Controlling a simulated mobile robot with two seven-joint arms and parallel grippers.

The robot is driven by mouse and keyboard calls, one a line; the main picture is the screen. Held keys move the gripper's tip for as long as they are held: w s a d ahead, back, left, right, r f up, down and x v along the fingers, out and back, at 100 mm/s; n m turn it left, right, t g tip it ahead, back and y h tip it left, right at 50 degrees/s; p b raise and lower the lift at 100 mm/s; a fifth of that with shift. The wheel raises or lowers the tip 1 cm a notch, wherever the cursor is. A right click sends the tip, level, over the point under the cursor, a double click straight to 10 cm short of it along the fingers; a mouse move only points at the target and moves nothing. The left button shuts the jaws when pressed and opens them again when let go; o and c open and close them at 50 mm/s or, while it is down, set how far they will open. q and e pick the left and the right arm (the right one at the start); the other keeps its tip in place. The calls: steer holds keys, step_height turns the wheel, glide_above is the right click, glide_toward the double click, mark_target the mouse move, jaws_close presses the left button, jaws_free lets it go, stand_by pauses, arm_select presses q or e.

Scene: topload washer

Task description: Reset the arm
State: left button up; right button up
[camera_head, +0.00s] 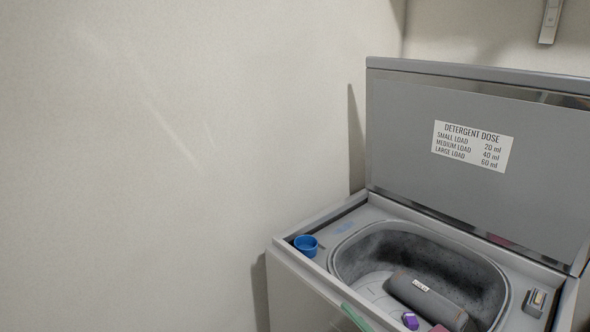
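Neither of my grippers nor arms shows clearly in the head view. The grey top-load washer (283,262) stands at the lower right. Its lid (420,115) is up. In the open drum (385,243) lie a dark grey cylinder-like object (425,298), a small purple item (410,320) and a pinkish item (439,328) cut off by the lower edge.
A blue cup (306,246) stands on the washer's left top. A detergent dose label (472,146) is on the lid. A green strip (356,317) lies at the front rim. A plain wall (180,160) fills the left.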

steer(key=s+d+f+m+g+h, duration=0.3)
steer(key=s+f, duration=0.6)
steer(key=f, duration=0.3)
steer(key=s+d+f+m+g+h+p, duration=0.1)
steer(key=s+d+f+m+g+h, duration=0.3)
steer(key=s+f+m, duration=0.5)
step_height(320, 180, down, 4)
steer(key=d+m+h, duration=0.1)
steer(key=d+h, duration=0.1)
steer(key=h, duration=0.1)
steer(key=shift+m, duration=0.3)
